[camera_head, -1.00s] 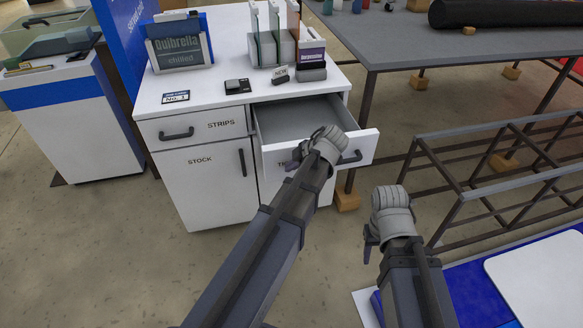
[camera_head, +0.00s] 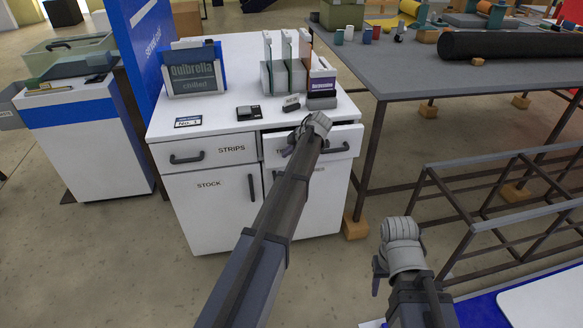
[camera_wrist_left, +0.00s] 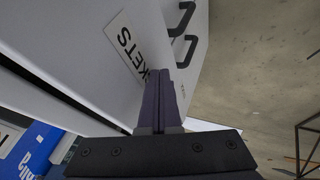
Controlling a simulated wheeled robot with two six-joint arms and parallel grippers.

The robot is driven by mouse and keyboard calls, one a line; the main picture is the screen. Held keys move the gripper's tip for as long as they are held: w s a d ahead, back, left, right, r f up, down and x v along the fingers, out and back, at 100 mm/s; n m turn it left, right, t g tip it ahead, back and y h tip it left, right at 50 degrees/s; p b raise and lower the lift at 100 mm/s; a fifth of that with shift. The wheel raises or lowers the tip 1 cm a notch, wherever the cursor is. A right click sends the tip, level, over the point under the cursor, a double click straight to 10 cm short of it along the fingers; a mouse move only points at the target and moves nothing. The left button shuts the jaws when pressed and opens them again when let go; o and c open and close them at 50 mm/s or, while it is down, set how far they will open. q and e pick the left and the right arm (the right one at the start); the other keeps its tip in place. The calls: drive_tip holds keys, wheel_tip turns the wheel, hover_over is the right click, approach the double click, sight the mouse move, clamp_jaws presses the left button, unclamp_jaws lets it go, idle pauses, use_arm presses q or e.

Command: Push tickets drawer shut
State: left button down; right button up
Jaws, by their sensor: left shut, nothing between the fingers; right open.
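The tickets drawer (camera_head: 345,142) is at the upper right of the white cabinet, and its front stands slightly out from the cabinet face. Its dark handle shows right of my left wrist. In the left wrist view the drawer front (camera_wrist_left: 95,55) shows label letters ending in "KETS". My left gripper (camera_head: 290,146) is shut and empty, its fingertips (camera_wrist_left: 158,80) at the drawer front over the label; I cannot tell whether they touch. My right gripper (camera_head: 378,275) is open and empty, low at right, away from the cabinet.
The strips drawer (camera_head: 215,150) and stock door (camera_head: 205,198) are shut at left. The countertop (camera_head: 220,102) holds a sign, a card, a small black device and a rack. A grey table (camera_head: 450,85) and metal frame (camera_head: 480,200) stand at right.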

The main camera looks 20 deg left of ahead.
use_arm(q)
drive_tip(key=w+a, duration=0.2)
drive_tip(key=w, duration=0.2)
drive_tip(key=shift+w+a, duration=0.15)
drive_tip(key=shift+a, duration=0.25)
drive_tip(key=shift+w+a, duration=0.2)
drive_tip(key=shift+r, duration=0.1)
use_arm(e)
drive_tip(key=shift+d, duration=0.1)
